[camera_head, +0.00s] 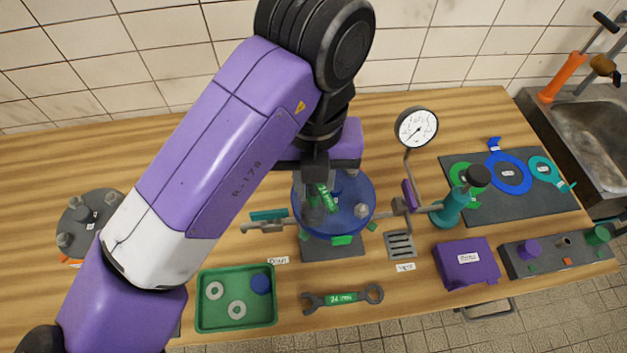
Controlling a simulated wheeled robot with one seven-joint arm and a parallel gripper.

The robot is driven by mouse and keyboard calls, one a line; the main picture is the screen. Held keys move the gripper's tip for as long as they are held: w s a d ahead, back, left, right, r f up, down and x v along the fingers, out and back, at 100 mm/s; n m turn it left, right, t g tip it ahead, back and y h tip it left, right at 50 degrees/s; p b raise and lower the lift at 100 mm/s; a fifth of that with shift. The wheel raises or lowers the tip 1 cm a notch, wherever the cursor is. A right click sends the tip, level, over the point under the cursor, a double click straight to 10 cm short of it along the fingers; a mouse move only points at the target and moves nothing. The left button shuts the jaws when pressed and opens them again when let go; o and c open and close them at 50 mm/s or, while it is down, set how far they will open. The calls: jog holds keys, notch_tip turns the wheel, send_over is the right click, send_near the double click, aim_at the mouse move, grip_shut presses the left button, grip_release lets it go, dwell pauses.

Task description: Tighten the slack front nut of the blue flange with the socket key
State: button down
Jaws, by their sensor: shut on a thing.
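The blue flange (348,222) is a round blue disc on a dark base plate, set in the pipe line near the middle of the bench. A grey nut (361,210) shows on its right side. My gripper (319,184) is above the left part of the flange, shut on the socket key (326,199), which has a green label. The key's dark socket end points down over the front left of the disc. Whether it sits on a nut there cannot be told, because the key and gripper hide that spot.
A pressure gauge (416,128) rises right of the flange, beside a teal pump (450,208). In front lie a green tray (235,322) with rings, a spanner (342,298) and a purple box (466,263). A dark round flange (88,218) stands at left. The back left bench is clear.

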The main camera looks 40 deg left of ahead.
jog(key=shift+r, duration=0.2)
jog(key=shift+r+p, duration=0.45)
jog(key=shift+r, duration=1.2)
